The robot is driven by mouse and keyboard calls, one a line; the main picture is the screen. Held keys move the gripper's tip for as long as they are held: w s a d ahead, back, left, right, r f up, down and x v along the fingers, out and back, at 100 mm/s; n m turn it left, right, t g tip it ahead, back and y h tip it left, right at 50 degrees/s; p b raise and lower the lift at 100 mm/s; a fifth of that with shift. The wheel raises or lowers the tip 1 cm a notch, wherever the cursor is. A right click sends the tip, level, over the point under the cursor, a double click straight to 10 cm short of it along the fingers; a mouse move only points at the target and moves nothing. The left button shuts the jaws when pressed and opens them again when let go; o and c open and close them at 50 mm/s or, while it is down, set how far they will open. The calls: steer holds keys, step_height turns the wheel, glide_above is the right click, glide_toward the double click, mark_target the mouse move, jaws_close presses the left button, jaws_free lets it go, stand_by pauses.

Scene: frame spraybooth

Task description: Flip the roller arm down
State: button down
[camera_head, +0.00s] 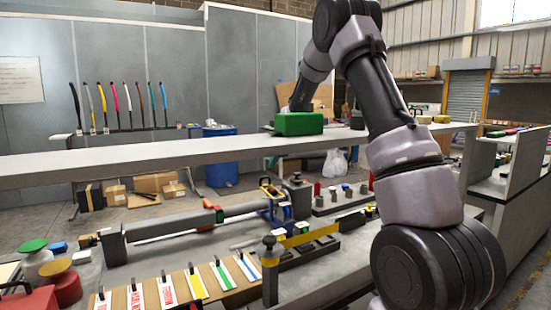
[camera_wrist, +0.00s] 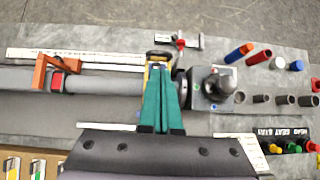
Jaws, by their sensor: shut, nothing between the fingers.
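My gripper (camera_wrist: 157,68) shows in the wrist view as two teal fingers side by side, shut and empty. Just right of the tips is a grey block with a dark knob (camera_wrist: 218,88). I cannot tell for sure which part is the roller arm. My gripper cannot be made out in the head view.
A long grey shelf (camera_head: 150,160) crosses above the bench, with a green box (camera_head: 298,124) on it. An orange-red clamp (camera_wrist: 48,75) sits on the tube. Labelled cards (camera_head: 197,283) line the front.

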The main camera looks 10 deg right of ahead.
steer(key=x, duration=0.7)
steer(key=shift+w+f, duration=0.25)
steer(key=shift+f, duration=0.05)
steer(key=shift+a, duration=0.1)
steer(key=shift+x, duration=0.8)
